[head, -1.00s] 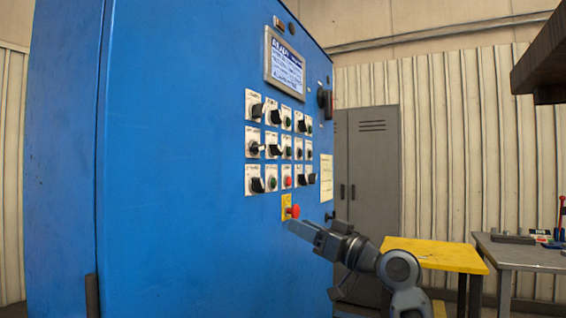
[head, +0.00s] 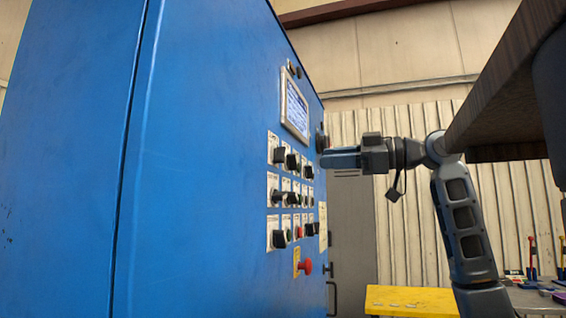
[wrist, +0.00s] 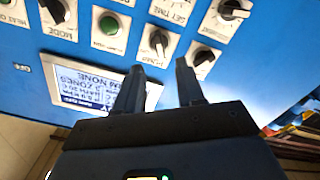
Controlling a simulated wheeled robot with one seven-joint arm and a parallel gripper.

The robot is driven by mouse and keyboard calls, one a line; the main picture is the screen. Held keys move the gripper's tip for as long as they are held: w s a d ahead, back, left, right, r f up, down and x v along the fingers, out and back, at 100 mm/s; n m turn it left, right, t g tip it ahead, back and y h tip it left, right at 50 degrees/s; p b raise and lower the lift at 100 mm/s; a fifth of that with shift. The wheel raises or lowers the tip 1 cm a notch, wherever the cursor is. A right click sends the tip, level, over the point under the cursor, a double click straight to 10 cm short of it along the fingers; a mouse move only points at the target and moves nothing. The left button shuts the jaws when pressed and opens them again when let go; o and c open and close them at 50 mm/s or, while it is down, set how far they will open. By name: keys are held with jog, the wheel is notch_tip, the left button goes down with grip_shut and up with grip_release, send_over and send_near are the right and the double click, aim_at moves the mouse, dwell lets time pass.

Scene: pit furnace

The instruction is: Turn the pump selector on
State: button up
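The control panel is on the blue cabinet (head: 215,150), with rows of selector knobs and buttons on white plates. In the wrist view the panel is upside down. A selector (wrist: 158,42) with a pale-faced lever lies just beyond and between my fingertips. Another black selector (wrist: 203,57) sits just right of it, beyond the right finger. Their small labels are too blurred to tell surely which is the pump selector. My gripper (wrist: 162,66) is open and empty, apart from the knobs. In the head view my gripper (head: 324,158) is level with the upper knob row, and its fingers look merged.
A display screen (head: 296,107) is above the knobs; it also shows in the wrist view (wrist: 100,88). A green button (wrist: 110,27) is beside the selector. A red mushroom button (head: 305,267) is low on the panel. A yellow table (head: 410,300) and a dark overhead slab (head: 510,90) are at right.

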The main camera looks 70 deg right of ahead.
aim_at(292, 162)
jog(key=w+p, duration=0.1)
jog(key=w, duration=0.6)
jog(key=shift+w+a, duration=0.3)
grip_shut()
